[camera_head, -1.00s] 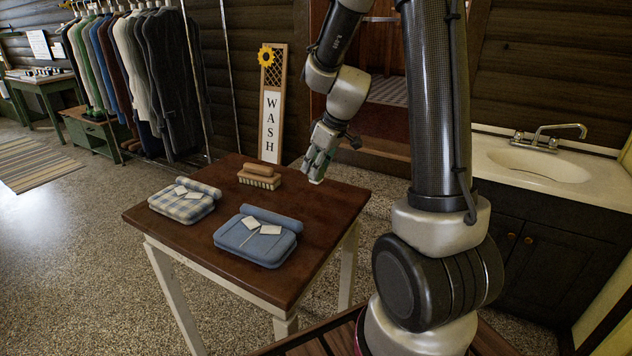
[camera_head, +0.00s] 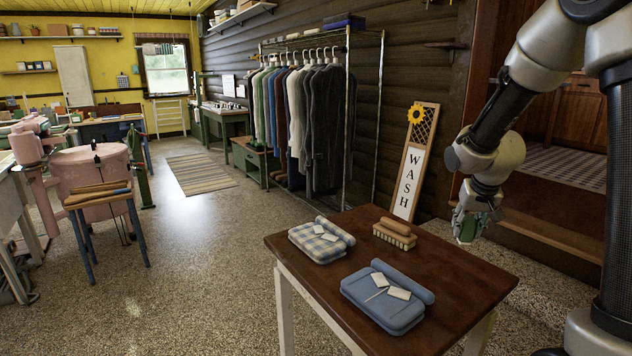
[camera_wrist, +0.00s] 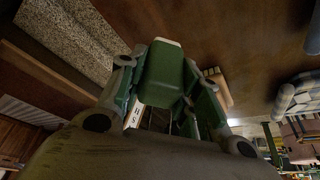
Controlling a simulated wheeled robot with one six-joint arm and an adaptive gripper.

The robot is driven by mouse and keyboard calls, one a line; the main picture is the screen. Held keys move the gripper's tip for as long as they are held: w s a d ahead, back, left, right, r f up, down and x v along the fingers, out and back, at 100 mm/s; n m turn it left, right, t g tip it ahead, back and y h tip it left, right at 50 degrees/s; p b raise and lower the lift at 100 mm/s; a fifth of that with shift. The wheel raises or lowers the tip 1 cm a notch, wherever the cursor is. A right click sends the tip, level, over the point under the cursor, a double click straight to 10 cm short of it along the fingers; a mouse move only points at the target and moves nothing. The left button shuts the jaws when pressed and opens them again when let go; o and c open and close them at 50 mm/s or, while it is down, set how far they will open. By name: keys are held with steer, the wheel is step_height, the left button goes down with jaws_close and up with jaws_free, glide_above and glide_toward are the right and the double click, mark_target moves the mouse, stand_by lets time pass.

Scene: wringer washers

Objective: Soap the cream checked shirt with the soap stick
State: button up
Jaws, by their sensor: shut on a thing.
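The cream checked shirt (camera_head: 316,251) lies folded on the brown table (camera_head: 440,306), at its far left. It has blue-grey checks, a rolled part along one side and white tags on top. Its edge also shows at the right of the wrist view (camera_wrist: 298,98). My gripper (camera_head: 474,222) is over the table's far right side, apart from the shirt.
A folded blue shirt (camera_head: 386,306) lies at the table's near side. A wooden brush (camera_head: 395,234) stands at the back, between the checked shirt and my gripper. A WASH sign (camera_head: 408,183) and a clothes rack (camera_head: 347,130) stand behind the table.

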steer(key=a+f, duration=0.1)
steer(key=a, duration=0.2)
steer(key=a+f+n, duration=0.1)
steer(key=a, duration=0.2)
steer(key=a+f+n, duration=0.1)
steer(key=a+f, duration=0.1)
steer(key=a, duration=0.2)
steer(key=shift+w+y, duration=0.25)
steer(key=shift+y, duration=0.15)
